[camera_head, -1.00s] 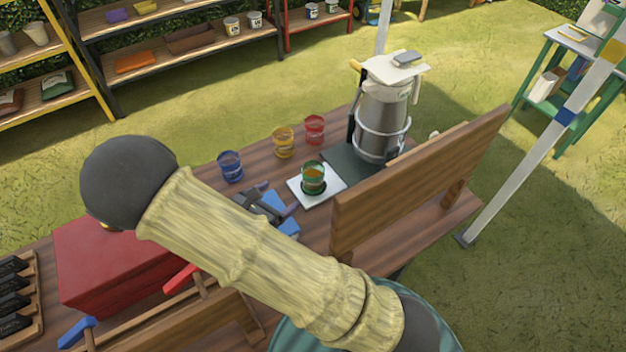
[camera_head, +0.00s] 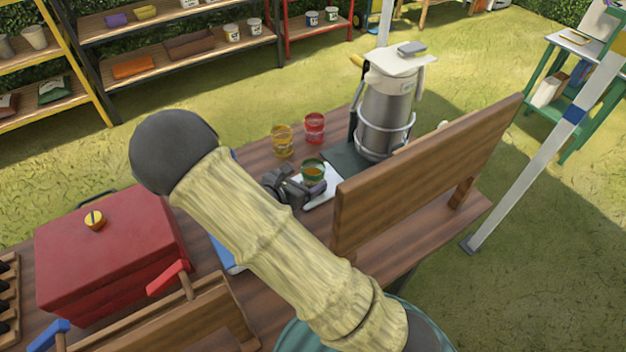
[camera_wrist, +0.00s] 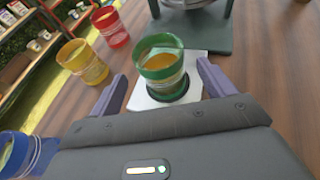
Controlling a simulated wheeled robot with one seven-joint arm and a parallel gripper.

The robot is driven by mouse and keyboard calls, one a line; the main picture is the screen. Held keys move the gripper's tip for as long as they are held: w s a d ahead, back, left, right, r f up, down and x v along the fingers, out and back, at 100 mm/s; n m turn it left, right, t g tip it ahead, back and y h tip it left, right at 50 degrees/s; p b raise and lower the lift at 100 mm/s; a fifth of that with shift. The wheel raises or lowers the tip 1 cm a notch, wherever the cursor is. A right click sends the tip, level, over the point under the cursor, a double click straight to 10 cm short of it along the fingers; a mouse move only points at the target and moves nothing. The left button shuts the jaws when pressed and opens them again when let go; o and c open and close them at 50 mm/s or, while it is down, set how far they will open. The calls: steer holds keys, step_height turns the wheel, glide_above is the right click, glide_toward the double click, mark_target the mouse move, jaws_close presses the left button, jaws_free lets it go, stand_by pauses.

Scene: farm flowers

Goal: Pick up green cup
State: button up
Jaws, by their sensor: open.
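The green cup (camera_head: 313,171) holds an orange-brown liquid and stands upright on a white square pad on the wooden table. It also shows in the wrist view (camera_wrist: 161,63), near the middle, with a dark green ring at its base. My gripper (camera_head: 303,185) is low over the table, right beside the cup on its near left side. In the wrist view my gripper (camera_wrist: 163,88) is open, its purple fingers apart on either side of the cup's near side.
A yellow cup (camera_head: 282,141) and a red cup (camera_head: 314,128) stand behind. A blue cup (camera_wrist: 14,155) is at lower left in the wrist view. A metal urn (camera_head: 385,115) stands on a dark mat behind the green cup. A wooden board (camera_head: 430,175) rises at right. A red box (camera_head: 110,250) is at left.

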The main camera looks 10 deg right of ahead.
mark_target(319, 171)
steer(key=b+x, duration=0.1)
steer(key=x, duration=0.1)
steer(key=b+x, duration=0.1)
steer(key=x, duration=0.1)
steer(key=shift+d+f+b, duration=0.2)
steer(key=shift+f+b, duration=0.2)
steer(key=shift+f, duration=0.15)
steer(key=shift+w+d, duration=0.2)
steer(key=shift+r, duration=0.1)
steer(key=c, duration=1.2)
steer(key=shift+c, duration=0.2)
steer(key=shift+r, duration=0.1)
step_height(319, 171, up, 10)
steer(key=p, duration=0.1)
